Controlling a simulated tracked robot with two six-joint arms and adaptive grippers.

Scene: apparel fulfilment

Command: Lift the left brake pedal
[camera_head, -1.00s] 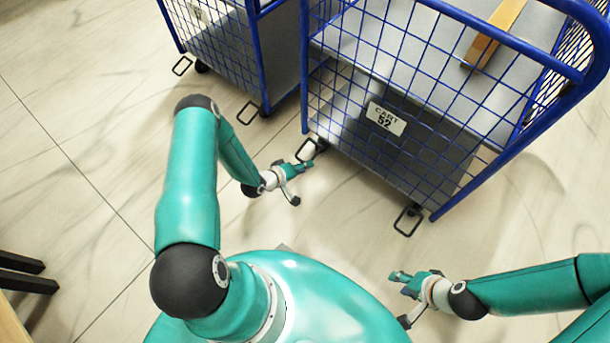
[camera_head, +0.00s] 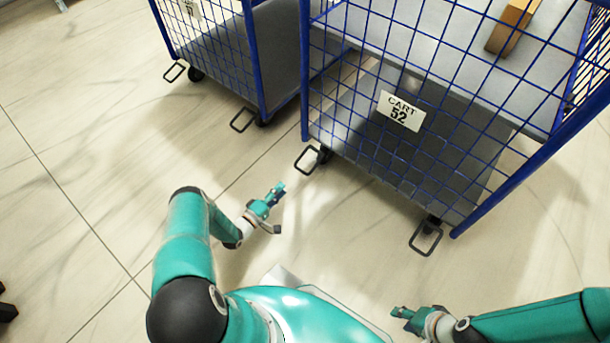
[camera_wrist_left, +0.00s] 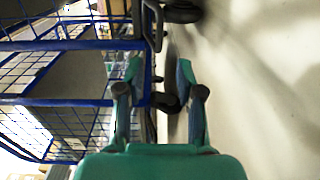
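The left brake pedal (camera_head: 307,159) is a dark wire loop at the near left caster of the blue cart marked 52. It sticks out low over the floor. My left gripper (camera_head: 279,208) is open and empty, below and left of the pedal, apart from it. In the left wrist view the open fingers (camera_wrist_left: 160,76) point toward the cart's lower edge, and a dark loop, apparently the pedal (camera_wrist_left: 153,26), shows beyond them at the top. My right gripper (camera_head: 402,326) is at the bottom edge, partly cut off, its visible finger apart from anything.
Cart 52 (camera_head: 452,202) carries a brown box (camera_head: 511,27) on its upper shelf. Its right pedal (camera_head: 426,237) juts out at the other near corner. A second blue cart (camera_head: 257,60) with pedals stands to the left.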

